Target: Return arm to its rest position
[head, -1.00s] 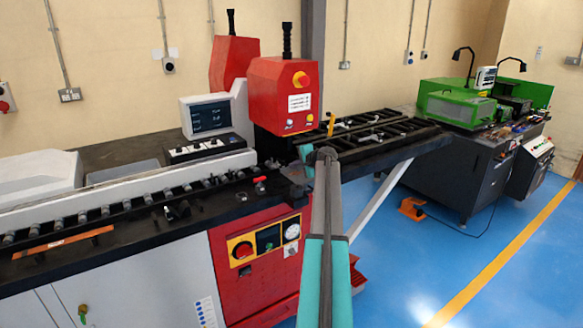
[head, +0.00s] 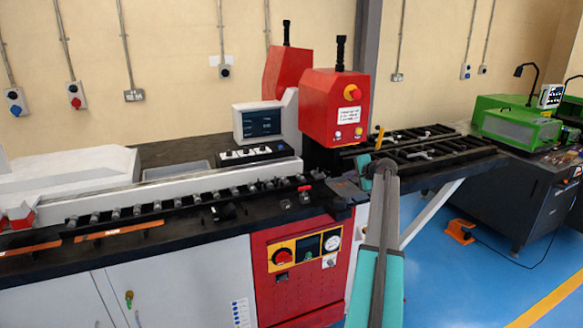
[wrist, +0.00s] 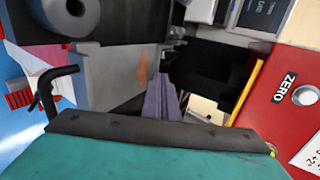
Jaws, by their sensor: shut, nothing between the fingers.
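My arm (head: 380,230), teal and grey, reaches forward from the bottom right of the head view toward the busbar bender. Its far end stands in front of the bender's red head (head: 335,105) and the black bed beside it. In the wrist view my gripper (wrist: 163,80) shows as narrow grey-purple fingers, shut and empty. Around them the wrist view shows dark machine parts and a red panel marked ZERO (wrist: 295,85) at the right. In the head view my fingers are hidden behind the arm or too small to make out.
The roller bed (head: 180,200) runs left along the bender's top. A screen (head: 258,122) stands beside the red head. A black side frame (head: 430,150) extends right, toward a green machine (head: 515,125). Blue floor (head: 440,290) is clear at the lower right, apart from an orange pedal (head: 460,231).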

